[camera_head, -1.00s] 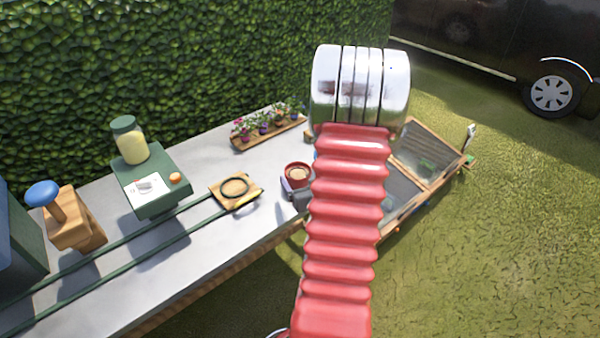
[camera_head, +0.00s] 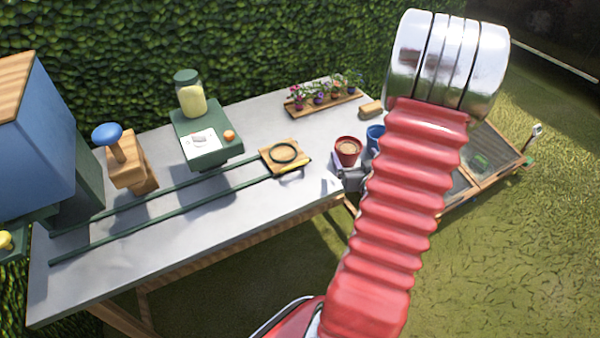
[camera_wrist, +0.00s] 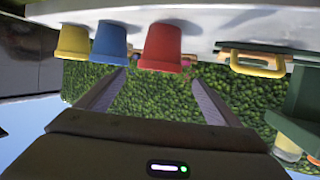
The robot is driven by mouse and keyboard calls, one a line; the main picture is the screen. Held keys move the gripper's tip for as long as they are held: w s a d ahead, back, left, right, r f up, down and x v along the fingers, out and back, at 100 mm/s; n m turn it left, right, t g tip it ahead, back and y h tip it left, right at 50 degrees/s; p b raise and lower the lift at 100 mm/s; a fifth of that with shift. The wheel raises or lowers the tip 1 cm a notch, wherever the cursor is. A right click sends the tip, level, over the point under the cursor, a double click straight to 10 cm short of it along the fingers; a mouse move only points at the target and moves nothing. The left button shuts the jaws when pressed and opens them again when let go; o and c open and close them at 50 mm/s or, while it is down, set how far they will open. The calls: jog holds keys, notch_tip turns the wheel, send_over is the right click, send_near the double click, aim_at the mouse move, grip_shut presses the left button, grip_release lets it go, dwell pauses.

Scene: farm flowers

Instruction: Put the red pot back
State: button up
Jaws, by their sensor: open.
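The red pot (camera_head: 347,146), filled with brown material, stands upright near the right end of the grey table. In the wrist view, which is upside down, the red pot (camera_wrist: 161,47) is beside the blue pot (camera_wrist: 110,43), with the yellow pot (camera_wrist: 73,42) beyond. My gripper (camera_wrist: 158,76) is open and empty; its two fingers point toward the red pot, one to each side in the picture. I cannot tell whether they reach around it. In the head view my gripper (camera_head: 348,175) is at the pot's near side, partly hidden. The blue pot (camera_head: 375,138) is partly behind my arm.
A wooden plate with a dark ring (camera_head: 284,155) sits at the right end of green rails (camera_head: 150,208). A green stand with a jar (camera_head: 191,98), a blue-knobbed wooden stamp (camera_head: 118,160) and a flower tray (camera_head: 325,103) stand on the table. Bare tabletop lies in front of the rails.

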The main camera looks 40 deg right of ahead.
jog(key=w+a+r+n+g+y, duration=0.2)
jog(key=w+a+r, duration=0.3)
jog(key=a, duration=0.4)
jog(key=w+a+r+n+g+y, duration=0.1)
jog(key=w+a+r, duration=0.2)
jog(key=a+r, duration=0.45)
jog(key=s+a+r+n+g+y, duration=0.1)
jog(key=s+a, duration=0.5)
jog(key=a, duration=0.7)
jog(key=s+a+r+n+g+y, duration=0.2)
jog(key=s+a, duration=0.5)
jog(key=a, duration=0.6)
notch_tip(320, 180, up, 3)
jog(key=shift+s+a+f+n+y, duration=0.2)
jog(key=shift+n+y, duration=0.3)
jog(key=shift+y, duration=0.7)
